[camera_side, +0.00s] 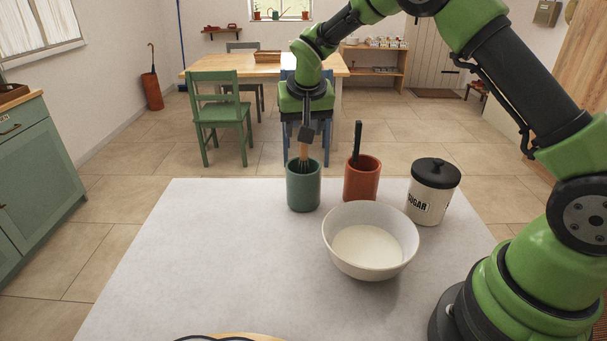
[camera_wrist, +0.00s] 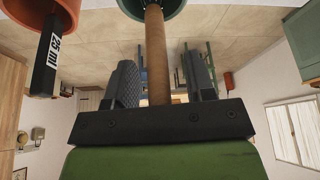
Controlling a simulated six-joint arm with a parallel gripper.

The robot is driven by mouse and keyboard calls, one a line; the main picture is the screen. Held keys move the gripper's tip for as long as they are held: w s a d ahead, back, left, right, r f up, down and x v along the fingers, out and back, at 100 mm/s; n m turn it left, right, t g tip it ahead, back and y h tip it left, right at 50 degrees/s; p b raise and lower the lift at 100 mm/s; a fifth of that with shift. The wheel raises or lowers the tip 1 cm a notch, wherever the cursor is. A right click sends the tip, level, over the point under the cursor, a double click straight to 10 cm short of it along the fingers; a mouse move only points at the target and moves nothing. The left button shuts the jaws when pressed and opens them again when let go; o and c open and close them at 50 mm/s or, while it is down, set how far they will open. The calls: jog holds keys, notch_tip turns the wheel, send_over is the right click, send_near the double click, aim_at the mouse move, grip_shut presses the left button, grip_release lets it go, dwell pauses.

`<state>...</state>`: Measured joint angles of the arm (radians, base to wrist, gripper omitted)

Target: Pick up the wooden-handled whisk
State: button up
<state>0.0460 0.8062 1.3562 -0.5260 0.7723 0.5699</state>
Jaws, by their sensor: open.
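The wooden-handled whisk (camera_side: 304,152) stands in a green crock (camera_side: 303,190) in the side view, its wires low in the crock's mouth. In the wrist view its wooden handle (camera_wrist: 156,55) runs up between my fingers, and part of the green crock (camera_wrist: 175,6) shows at the top edge. My gripper (camera_side: 306,136) is above the crock at the handle's upper part. In the wrist view my gripper (camera_wrist: 160,70) is open, with one finger on each side of the handle and visible gaps between. The whisk's wires are hidden in the wrist view.
An orange crock (camera_side: 361,181) holding a black-handled tool (camera_side: 357,140) stands close right of the green crock. The tool's handle (camera_wrist: 46,62) reads "25 ml". A sugar canister (camera_side: 432,192) and a white bowl (camera_side: 370,242) stand further right and nearer.

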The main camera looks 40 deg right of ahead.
grip_shut()
